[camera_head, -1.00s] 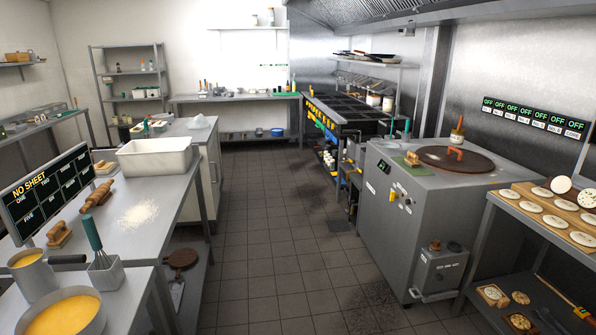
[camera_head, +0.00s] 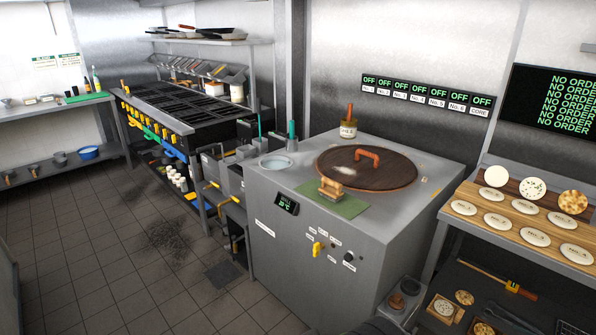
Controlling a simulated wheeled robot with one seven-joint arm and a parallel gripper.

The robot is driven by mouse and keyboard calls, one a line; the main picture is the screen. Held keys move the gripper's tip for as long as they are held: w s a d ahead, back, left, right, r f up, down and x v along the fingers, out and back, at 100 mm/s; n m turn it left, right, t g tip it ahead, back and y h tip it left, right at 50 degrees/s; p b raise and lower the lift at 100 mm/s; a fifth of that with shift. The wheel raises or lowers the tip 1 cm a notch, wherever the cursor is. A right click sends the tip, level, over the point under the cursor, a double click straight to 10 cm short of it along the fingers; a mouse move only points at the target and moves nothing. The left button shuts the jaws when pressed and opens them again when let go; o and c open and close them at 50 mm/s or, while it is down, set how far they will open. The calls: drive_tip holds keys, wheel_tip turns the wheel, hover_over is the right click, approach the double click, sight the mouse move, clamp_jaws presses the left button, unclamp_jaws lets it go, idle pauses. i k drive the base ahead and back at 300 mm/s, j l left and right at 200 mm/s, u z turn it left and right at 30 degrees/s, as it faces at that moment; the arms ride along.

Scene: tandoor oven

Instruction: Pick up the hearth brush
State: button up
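I cannot tell for certain which thing is the hearth brush. A long wooden handle with a yellow label (camera_head: 490,277) lies on the lower shelf at the right; its far end is hard to make out. A small wooden piece with a handle (camera_head: 331,188) sits on a green mat (camera_head: 345,205) on top of the tandoor oven (camera_head: 325,255). Another upright handle stands in a ghee jar (camera_head: 348,128) at the back of the oven top. My gripper is not in view.
A round brown lid (camera_head: 365,168) covers the oven mouth. A small grey box (camera_head: 405,300) stands at the oven's front right. The rack board (camera_head: 480,207) at the right carries several bread discs.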

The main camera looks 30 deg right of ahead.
sight(330, 189)
drive_tip(key=i, duration=1.3)
drive_tip(key=i+l+z, duration=0.15)
drive_tip(key=i+z, duration=0.55)
drive_tip(key=z, duration=0.25)
drive_tip(key=i+j+z, duration=0.1)
drive_tip(key=i+z, duration=0.35)
drive_tip(key=k, duration=0.1)
